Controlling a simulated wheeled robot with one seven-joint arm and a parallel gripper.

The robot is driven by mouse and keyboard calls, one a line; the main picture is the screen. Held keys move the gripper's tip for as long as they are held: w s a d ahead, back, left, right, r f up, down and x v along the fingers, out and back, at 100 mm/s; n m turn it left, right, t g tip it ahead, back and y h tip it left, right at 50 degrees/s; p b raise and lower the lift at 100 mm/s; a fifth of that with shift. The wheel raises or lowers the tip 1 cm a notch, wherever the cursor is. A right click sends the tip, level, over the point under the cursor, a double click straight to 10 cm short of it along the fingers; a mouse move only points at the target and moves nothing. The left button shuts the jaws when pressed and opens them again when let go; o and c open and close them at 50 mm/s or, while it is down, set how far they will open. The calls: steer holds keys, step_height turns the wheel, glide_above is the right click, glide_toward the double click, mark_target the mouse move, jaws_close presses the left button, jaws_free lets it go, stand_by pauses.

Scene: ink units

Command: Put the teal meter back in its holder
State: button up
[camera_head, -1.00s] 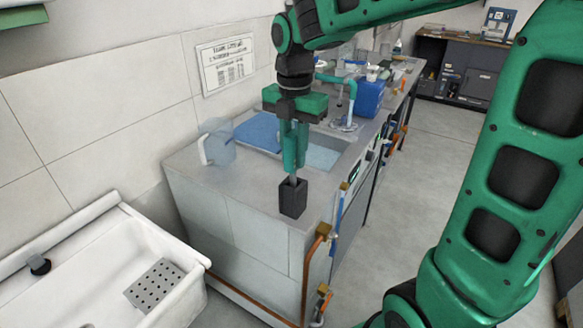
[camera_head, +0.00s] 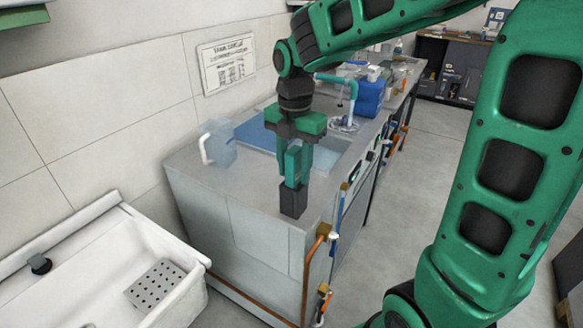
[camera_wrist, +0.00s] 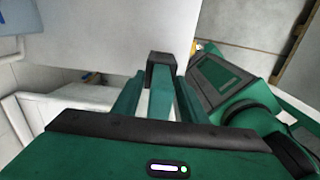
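The teal meter (camera_head: 293,165) is upright in my gripper, its lower end at the mouth of a black block holder (camera_head: 293,203). The holder stands on the near end of the grey counter. My gripper (camera_head: 298,178) points straight down over it, its fingers around the meter.
A clear blue jug (camera_head: 217,145) stands on the counter (camera_head: 205,172) to the left. A sink with a teal tap (camera_head: 348,85) and a blue container (camera_head: 369,97) lie behind. A white basin (camera_head: 110,265) is at lower left. Pipes run along the counter's right edge.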

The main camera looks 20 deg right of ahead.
steer(key=shift+r, duration=0.15)
step_height(320, 180, up, 12)
steer(key=shift+f, duration=0.1)
stand_by(0.4)
steer(key=s+d+f+m, duration=0.4)
steer(key=s+m, duration=0.3)
steer(key=m, duration=0.3)
steer(key=s+d+f+m, duration=0.5)
steer(key=s+d+m, duration=0.2)
steer(key=m, duration=0.4)
steer(key=s+d+f+m, duration=0.4)
steer(key=s+d+m, duration=0.2)
steer(key=s+m, duration=0.3)
steer(key=shift+s+f+m, duration=0.25)
steer(key=shift+f+m, duration=0.1)
steer(key=shift+m, duration=0.45)
steer(key=shift+w+f, duration=0.25)
steer(key=shift+w, duration=0.35)
